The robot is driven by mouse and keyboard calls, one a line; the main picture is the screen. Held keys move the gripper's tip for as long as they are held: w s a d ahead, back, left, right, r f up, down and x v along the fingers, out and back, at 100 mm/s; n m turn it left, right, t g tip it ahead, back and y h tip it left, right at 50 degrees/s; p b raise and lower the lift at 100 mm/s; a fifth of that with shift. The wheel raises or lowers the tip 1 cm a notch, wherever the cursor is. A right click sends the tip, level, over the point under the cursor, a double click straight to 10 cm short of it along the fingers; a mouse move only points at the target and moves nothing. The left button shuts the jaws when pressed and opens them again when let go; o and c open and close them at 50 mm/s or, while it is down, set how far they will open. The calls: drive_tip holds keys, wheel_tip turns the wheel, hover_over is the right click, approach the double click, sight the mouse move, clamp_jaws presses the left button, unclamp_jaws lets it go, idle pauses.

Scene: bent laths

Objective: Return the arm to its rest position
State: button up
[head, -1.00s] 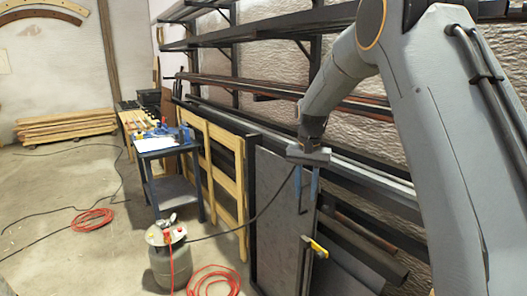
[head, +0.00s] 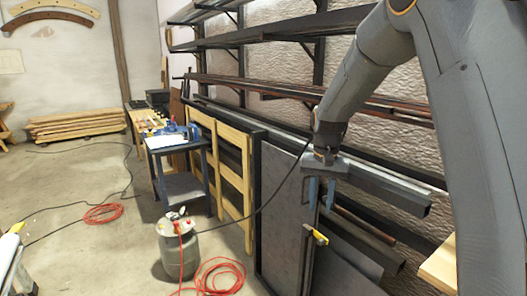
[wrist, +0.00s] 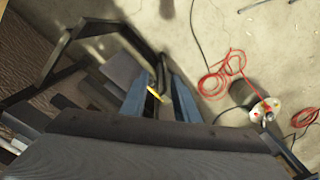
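My arm comes down from the upper right in the head view and ends in my gripper (head: 321,194), which has two blue fingers pointing down. The fingers are apart with nothing seen between them in the head view. In the wrist view my gripper (wrist: 160,105) also shows two blue fingers spread apart. My gripper hangs in front of the rack, above a yellow-handled clamp (head: 317,236). The clamp also shows in the wrist view (wrist: 154,94), lower down between the fingers in the line of sight and apart from them.
A black rack (head: 255,215) holding panels and bars stands along the wall beside my gripper. A blue cart (head: 183,188) and a grey metal tank (head: 179,253) with red hose (head: 220,278) stand left. Stacked planks (head: 76,125) lie farther back. Open concrete floor is at left.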

drive_tip(key=s+d+f+n, duration=0.1)
drive_tip(key=s+f, duration=0.1)
drive_tip(key=s, duration=1.2)
drive_tip(key=s+d+f+n, duration=0.1)
drive_tip(key=s+f+n, duration=0.1)
drive_tip(key=s, duration=1.2)
drive_tip(key=shift+d+f+n, duration=0.15)
drive_tip(key=shift+d+n, duration=0.1)
drive_tip(key=shift+n, duration=0.05)
drive_tip(key=shift+c, duration=0.4)
